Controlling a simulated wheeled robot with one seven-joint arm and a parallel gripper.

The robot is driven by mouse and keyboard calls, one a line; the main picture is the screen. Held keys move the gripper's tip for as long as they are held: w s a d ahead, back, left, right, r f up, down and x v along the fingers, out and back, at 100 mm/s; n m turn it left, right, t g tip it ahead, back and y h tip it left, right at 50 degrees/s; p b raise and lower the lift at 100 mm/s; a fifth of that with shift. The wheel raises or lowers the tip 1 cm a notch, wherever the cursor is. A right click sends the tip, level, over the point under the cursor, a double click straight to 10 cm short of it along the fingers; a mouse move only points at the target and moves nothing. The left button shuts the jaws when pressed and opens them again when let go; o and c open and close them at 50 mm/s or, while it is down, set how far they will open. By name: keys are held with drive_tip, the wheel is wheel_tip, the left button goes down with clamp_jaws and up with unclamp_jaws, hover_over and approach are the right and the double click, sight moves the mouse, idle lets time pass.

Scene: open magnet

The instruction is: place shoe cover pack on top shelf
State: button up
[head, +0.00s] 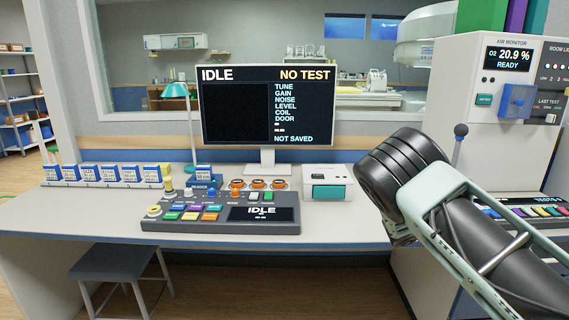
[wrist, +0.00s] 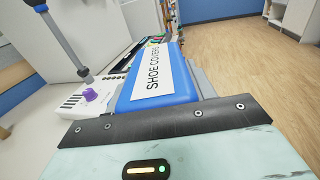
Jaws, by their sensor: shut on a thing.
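The head view shows my arm at the right, but neither the gripper nor the pack can be made out there. A shelf rack (head: 16,100) with several levels and blue bins stands at the far left of the head view, partly cut off; its top is near the picture's upper edge.
A desk (head: 340,228) spans the front, with a monitor (head: 268,105), a control console (head: 220,213), a teal lamp (head: 176,91) and several blue-labelled boxes. A stool (head: 122,262) stands at front left. An air monitor cabinet (head: 510,130) is at right. The wrist view shows open wooden floor (wrist: 235,60).

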drive_tip(key=s+a+f+n+t+y+p, duration=0.3)
drive_tip(key=s+a+f+n+t+y, duration=0.3)
drive_tip(key=s+a+n+t+y, duration=0.1)
drive_tip(key=s+a+f+n+t+y+p, duration=0.3)
drive_tip(key=s+a+f+n+t+y, duration=0.3)
drive_tip(key=s+a+y, duration=0.4)
drive_tip(key=shift+s+a+n+t+y, duration=0.3)
drive_tip(key=shift+s+a+n+t, duration=0.5)
drive_tip(key=shift+s+a+n, duration=0.45)
drive_tip(key=shift+w+d, duration=0.2)
